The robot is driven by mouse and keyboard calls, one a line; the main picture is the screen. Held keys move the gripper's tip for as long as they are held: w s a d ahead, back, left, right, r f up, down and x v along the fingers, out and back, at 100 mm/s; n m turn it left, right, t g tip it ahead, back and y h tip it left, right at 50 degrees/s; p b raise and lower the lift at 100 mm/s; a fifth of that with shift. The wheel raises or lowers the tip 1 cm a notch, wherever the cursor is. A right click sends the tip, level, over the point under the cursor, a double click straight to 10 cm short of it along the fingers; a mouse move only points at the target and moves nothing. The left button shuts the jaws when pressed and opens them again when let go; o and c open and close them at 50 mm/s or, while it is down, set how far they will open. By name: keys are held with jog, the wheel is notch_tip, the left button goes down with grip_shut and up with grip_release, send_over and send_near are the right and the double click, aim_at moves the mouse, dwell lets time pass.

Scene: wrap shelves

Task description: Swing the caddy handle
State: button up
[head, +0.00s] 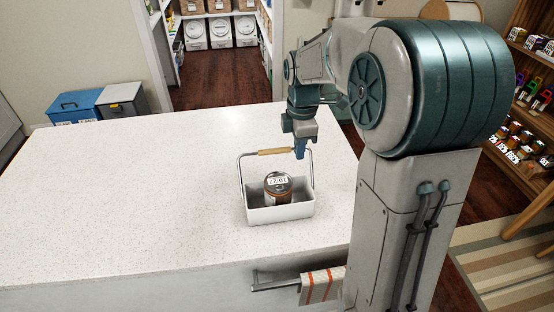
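A white caddy (281,213) stands on the speckled white counter, close to its front right part. Its wire handle is raised above the box, with a wooden grip (273,152) along the top. My gripper (300,153) points down just right of the wooden grip, near the handle's right upper corner. I cannot tell whether it touches the handle. Its fingers are small and partly merged in this view, so their opening is unclear.
The counter (130,190) is clear left of and behind the caddy. A striped towel (322,286) hangs on a bar at the counter's front. Blue (75,106) and grey (122,100) bins stand beyond the far left edge. Stocked shelves (525,110) stand at the right.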

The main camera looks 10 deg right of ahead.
jog(key=shift+w+f, duration=0.1)
jog(key=shift+w, duration=0.05)
jog(key=shift+w+f, duration=0.8)
jog(key=shift+w, duration=0.25)
jog(key=shift+w+f, duration=0.1)
jog(key=shift+f, duration=0.05)
jog(key=shift+w+f+b, duration=0.35)
jog(key=shift+w+f, duration=0.15)
jog(key=o, duration=0.4)
